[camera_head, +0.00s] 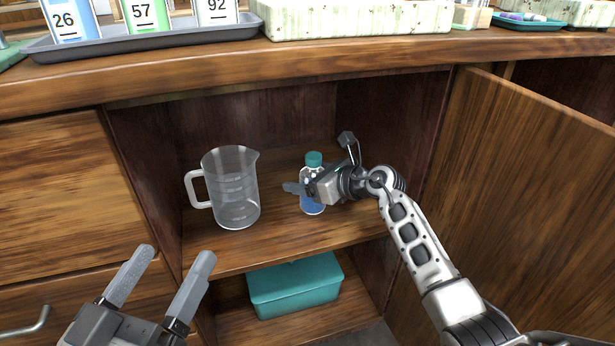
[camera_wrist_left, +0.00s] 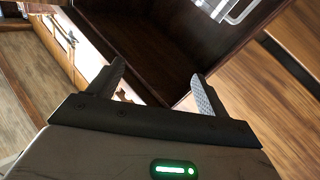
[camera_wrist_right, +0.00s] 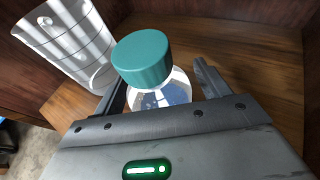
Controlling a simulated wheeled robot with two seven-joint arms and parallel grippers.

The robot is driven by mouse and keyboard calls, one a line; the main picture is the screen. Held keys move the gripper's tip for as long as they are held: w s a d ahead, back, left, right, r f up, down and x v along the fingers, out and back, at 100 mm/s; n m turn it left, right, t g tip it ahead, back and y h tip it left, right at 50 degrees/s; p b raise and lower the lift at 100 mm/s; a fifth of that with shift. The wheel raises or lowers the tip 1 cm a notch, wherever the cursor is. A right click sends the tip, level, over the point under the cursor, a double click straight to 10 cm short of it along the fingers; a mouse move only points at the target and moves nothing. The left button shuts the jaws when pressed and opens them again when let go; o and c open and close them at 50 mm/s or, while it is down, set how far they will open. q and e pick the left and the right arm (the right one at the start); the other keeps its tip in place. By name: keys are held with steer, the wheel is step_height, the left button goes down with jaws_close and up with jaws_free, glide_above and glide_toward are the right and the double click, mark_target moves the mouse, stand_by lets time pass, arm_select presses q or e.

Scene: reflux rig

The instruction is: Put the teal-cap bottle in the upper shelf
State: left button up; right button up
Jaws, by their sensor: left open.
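The teal-cap bottle (camera_head: 313,160), clear with blue contents, stands upright inside the cabinet on the upper shelf (camera_head: 275,232). My right gripper (camera_head: 305,188) reaches in from the right, with its fingers on either side of the bottle's body. In the right wrist view, the teal cap (camera_wrist_right: 142,58) rises above the fingers, and the fingers look spread with a small gap at the right one. The bottle's lower part is partly hidden there. My left gripper (camera_head: 155,285) is open and empty, low in front of the drawers at the left.
A clear beaker with a handle (camera_head: 232,190) stands on the shelf left of the bottle. A teal box (camera_head: 295,285) sits on the lower shelf. The cabinet door (camera_head: 520,200) stands open at the right. The counter above holds a grey tray (camera_head: 150,42) with numbered cards.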

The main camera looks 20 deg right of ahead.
steer(key=shift+r, duration=0.1)
steer(key=shift+s+d+r+p, duration=0.1)
steer(key=shift+s+r+p, duration=0.1)
steer(key=shift+p, duration=0.15)
steer(key=shift+p+v, duration=0.9)
steer(key=shift+v, duration=0.05)
arm_select(q)
steer(key=shift+s+f+n+g+y+p, duration=0.2)
steer(key=shift+s+f+g+y+p, duration=0.15)
steer(key=shift+f+g+p, duration=0.3)
steer(key=shift+s+f+n+g+y+p, duration=0.25)
steer(key=shift+f+g, duration=0.25)
steer(key=shift+f, duration=0.4)
steer(key=shift+s+f+n+g+y+p, duration=0.15)
steer(key=shift+s+f+g+y+p, duration=0.25)
steer(key=shift+f+g+p, duration=0.25)
arm_select(e)
steer(key=shift+v, duration=2.55)
arm_select(q)
steer(key=shift+f, duration=0.1)
arm_select(e)
steer(key=shift+f, duration=0.1)
